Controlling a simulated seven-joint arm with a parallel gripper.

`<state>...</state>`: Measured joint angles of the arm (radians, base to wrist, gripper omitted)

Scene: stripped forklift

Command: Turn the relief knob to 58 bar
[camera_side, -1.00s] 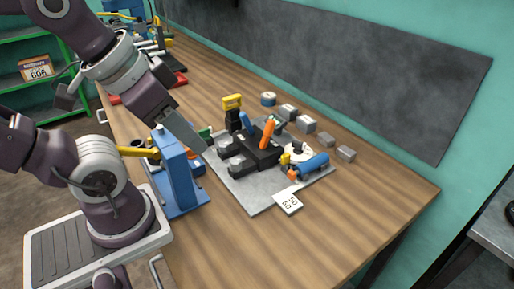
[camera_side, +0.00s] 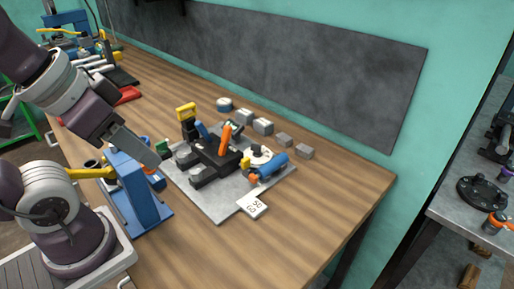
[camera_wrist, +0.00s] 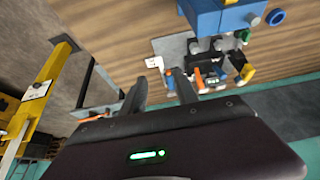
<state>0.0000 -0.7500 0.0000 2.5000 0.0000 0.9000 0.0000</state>
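A grey plate (camera_side: 215,209) on the bench carries a black valve block (camera_side: 220,150) with an orange lever (camera_side: 226,138) and a blue lever. On its right side are a white disc with a dark knob (camera_side: 258,151) and a blue cylinder (camera_side: 272,166) with orange and yellow ends. Which part is the relief knob I cannot tell. A white card (camera_side: 253,205) with numbers lies at the plate's near edge; it also shows in the wrist view (camera_wrist: 153,62). My gripper (camera_side: 156,161) is near the plate's left corner; the wrist view shows its fingers (camera_wrist: 157,74) apart and empty.
A blue vise-like stand (camera_side: 140,195) with a yellow handle stands just left of the plate, close to my gripper. Several grey blocks (camera_side: 263,127) line the back. The bench front right is clear. Another table (camera_side: 470,215) stands at right.

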